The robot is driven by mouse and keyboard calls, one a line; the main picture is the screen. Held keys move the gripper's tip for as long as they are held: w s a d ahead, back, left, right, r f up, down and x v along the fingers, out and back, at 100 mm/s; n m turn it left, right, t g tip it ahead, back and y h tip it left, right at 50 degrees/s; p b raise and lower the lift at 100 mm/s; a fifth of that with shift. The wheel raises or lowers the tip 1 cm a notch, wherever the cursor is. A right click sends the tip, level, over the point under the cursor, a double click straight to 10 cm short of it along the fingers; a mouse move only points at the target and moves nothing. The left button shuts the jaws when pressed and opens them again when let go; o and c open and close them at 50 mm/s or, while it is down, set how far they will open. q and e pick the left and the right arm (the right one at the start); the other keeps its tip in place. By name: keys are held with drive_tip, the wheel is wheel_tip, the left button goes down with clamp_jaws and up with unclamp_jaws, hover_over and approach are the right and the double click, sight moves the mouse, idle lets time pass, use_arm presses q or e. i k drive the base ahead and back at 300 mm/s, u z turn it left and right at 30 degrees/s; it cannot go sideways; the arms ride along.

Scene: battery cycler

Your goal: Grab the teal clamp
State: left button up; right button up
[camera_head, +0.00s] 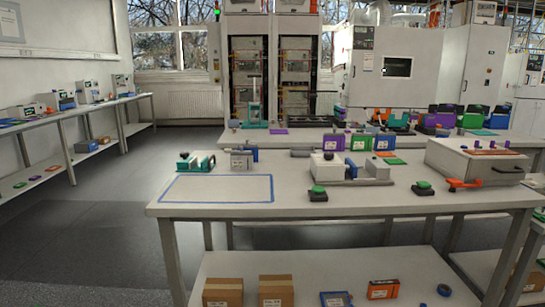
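A teal clamp (197,162) with dark parts lies at the back left of the near table (330,208), behind the blue taped outline. A grey block (242,161) with a blue part stands just to its right. Farther back, on the second table, another device (254,112) has a teal base and an upright grey post. Neither of my grippers shows in the head view.
The blue-outlined area (217,202) on the near table is empty. Purple and green boxes (357,143) stand behind.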

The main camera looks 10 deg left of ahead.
sight(206, 165)
drive_tip(key=z, duration=0.35)
drive_tip(key=i, duration=1.1)
drive_tip(key=u, duration=0.55)
drive_tip(key=i, duration=0.8)
drive_tip(key=u, duration=0.55)
